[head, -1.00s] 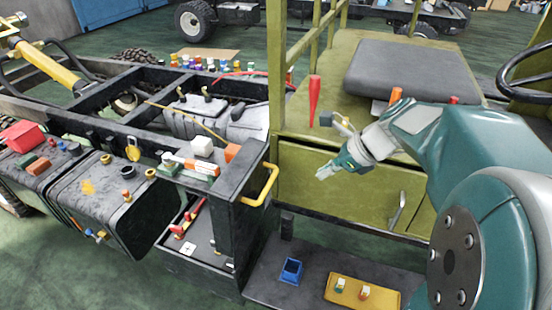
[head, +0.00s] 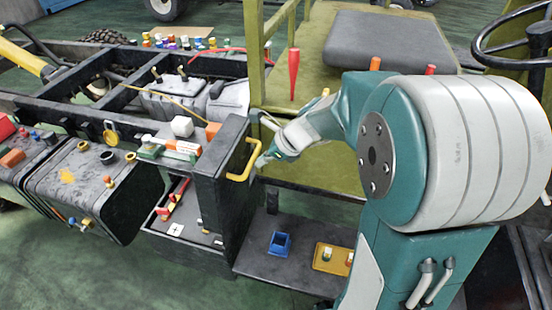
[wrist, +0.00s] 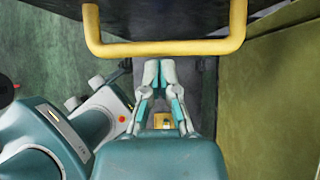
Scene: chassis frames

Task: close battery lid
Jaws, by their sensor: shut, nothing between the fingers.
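The dark battery lid (head: 222,165) stands upright at the right side of the open battery box (head: 188,232) in the head view. Its yellow handle (head: 244,160) is on the lid's right face. Red clamps (head: 172,200) show inside the box. My gripper (head: 262,161) is close to the right of the handle. In the wrist view, the handle (wrist: 165,47) spans the upper picture, with the dark lid (wrist: 165,22) behind it. My gripper (wrist: 158,72) is shut and empty, its tips just below the handle's bar. I cannot tell whether they touch.
An olive cab side (head: 308,165) is close on the right. A dark step (head: 262,225) below carries a blue bin (head: 280,244) and a yellow tray (head: 332,260). A dark tank (head: 90,190) is farther left.

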